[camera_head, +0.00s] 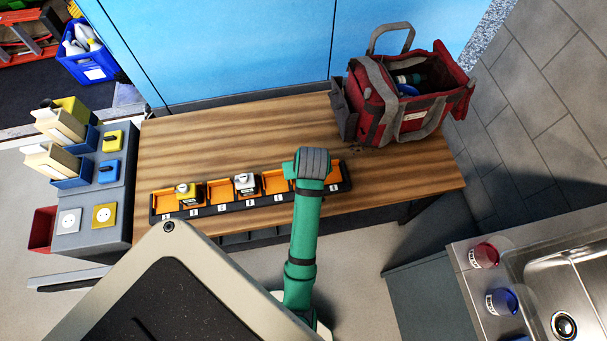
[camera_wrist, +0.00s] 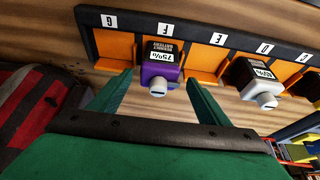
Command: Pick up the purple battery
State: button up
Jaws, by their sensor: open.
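The purple battery (camera_wrist: 160,70) has a white knob and a black label reading 75%. In the wrist view it sits in the slot marked F of the black and orange tray (camera_wrist: 215,40). My gripper (camera_wrist: 160,95) is open, its two green fingers to the left and right of the battery, with a gap on both sides. In the head view my arm (camera_head: 305,215) reaches over the tray's right part and hides the purple battery. The tray also shows in the head view (camera_head: 250,205) on the wooden table.
A white battery (camera_head: 244,182) and a yellow battery (camera_head: 185,191) sit in other slots; the white one (camera_wrist: 258,82) is right of my fingers in the wrist view. A red tool bag (camera_head: 405,100) stands at the table's back right. The table (camera_head: 235,130) behind the tray is clear.

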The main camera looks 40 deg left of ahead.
jog(key=shift+x, duration=1.55)
jog(key=shift+w, duration=0.15)
jog(key=shift+r, duration=0.1)
jog(key=c, duration=1.4)
jog(key=shift+c, duration=0.2)
